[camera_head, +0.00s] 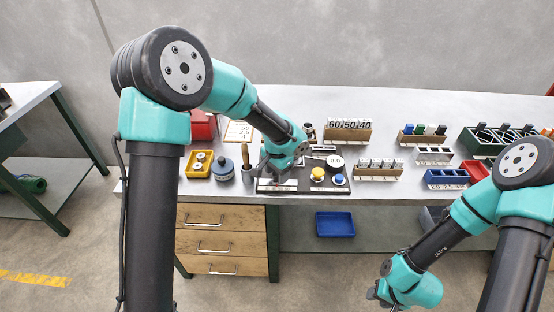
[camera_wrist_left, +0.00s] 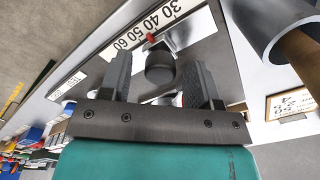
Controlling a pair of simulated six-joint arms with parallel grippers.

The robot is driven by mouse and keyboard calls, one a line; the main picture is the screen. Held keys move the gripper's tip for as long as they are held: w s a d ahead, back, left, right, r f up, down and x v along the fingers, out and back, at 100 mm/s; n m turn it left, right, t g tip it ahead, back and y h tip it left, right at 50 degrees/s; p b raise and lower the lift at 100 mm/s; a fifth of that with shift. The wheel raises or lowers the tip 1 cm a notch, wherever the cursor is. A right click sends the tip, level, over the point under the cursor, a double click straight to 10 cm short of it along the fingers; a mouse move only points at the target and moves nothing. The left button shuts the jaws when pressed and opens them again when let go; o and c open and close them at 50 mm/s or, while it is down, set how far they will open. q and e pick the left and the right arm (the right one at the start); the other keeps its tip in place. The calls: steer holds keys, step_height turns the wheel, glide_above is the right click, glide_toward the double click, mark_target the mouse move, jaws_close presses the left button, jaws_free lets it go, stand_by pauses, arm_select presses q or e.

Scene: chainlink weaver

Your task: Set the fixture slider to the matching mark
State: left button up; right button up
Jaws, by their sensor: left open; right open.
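The fixture slider (camera_wrist_left: 160,66) shows in the left wrist view as a dark round knob with a small red pointer. The pointer is beside a white scale (camera_wrist_left: 134,38) marked 30, 40, 50 and 60, close to 40 and 50; the exact mark is hard to tell. My left gripper (camera_wrist_left: 158,75) is open, with its fingers on either side of the knob; I cannot tell whether they touch it. In the head view my left gripper (camera_head: 272,172) is over the left part of the dark fixture board (camera_head: 330,187). My right gripper (camera_head: 378,294) is low in front of the bench, open and empty.
A block marked 60, 50, 40 (camera_head: 348,130) stands behind the board. A yellow knob (camera_head: 317,174) and a white gauge (camera_head: 335,160) are on the board. Blue bins (camera_head: 446,178) stand right.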

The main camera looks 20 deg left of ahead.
arm_select(q)
step_height(320, 180, up, 17)
stand_by(0.6)
steer(key=shift+r, duration=0.1)
steer(key=shift+w+d+f+g+y, duration=0.2)
steer(key=shift+w+d+g+y, duration=0.2)
steer(key=shift+w+d+g, duration=0.45)
steer(key=shift+w+d+f+g+y, duration=0.15)
steer(key=shift+w+d+g+y, duration=0.3)
steer(key=shift+w, duration=0.7)
steer(key=shift+w+d+f+g+y, duration=0.2)
steer(key=shift+w+d+g+y, duration=0.15)
steer(key=shift+w+d+g, duration=0.45)
steer(key=shift+w+a, duration=0.15)
steer(key=shift+a, duration=0.15)
steer(key=x, duration=1.7)
steer(key=shift+w+f, duration=0.2)
steer(key=shift+f, duration=0.1)
